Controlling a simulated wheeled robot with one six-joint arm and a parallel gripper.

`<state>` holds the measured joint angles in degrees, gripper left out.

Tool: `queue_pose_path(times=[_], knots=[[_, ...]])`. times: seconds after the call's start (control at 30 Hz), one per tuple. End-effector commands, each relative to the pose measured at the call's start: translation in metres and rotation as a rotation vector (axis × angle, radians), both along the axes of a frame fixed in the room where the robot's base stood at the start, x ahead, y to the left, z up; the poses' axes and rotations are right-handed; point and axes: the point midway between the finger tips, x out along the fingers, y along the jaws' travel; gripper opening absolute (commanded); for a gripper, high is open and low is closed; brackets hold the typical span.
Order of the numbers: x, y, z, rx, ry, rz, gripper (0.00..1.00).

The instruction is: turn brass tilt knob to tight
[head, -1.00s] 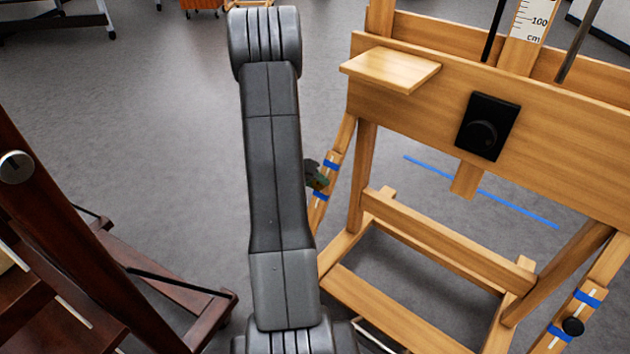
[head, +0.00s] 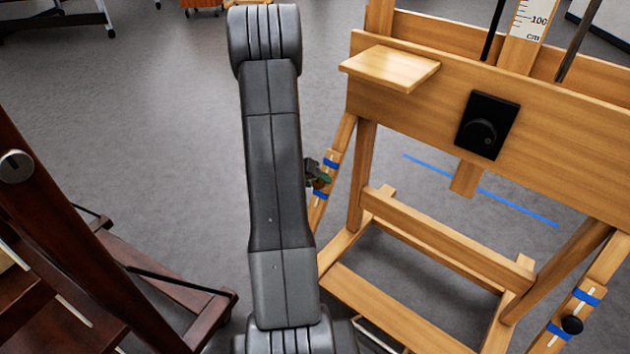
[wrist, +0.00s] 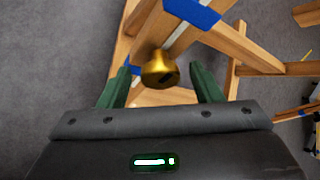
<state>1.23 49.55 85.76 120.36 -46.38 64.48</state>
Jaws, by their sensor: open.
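The brass tilt knob (wrist: 160,69) shows in the wrist view, on a slotted wooden strut (wrist: 183,34) of the easel. Dark marks show on its near face. My gripper (wrist: 158,70) is open, with one green finger on each side of the knob. I see gaps between the knob and both fingers; how deep it sits between them is hard to tell. In the head view my gripper (head: 318,178) is small, partly behind my arm, beside the easel's left strut (head: 326,180). The knob cannot be clearly made out there.
The light wooden easel (head: 430,242) fills the right, with a black dial (head: 482,130) on its crossbar and a black knob (head: 572,325) on its right strut. A dark wooden easel (head: 70,240) stands at left. Grey floor (head: 150,120) is open between them.

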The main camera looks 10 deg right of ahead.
Motion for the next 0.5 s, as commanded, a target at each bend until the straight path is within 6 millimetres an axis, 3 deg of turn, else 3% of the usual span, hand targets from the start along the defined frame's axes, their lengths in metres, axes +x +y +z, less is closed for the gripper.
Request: queue_pose_path(times=[0.17, 0.5], knots=[[-0.004, 0.015, 0.020, 0.000, -0.002, 0.001, 0.59], [-0.020, 0.063, 0.078, 0.001, -0.001, 0.003, 0.59]])
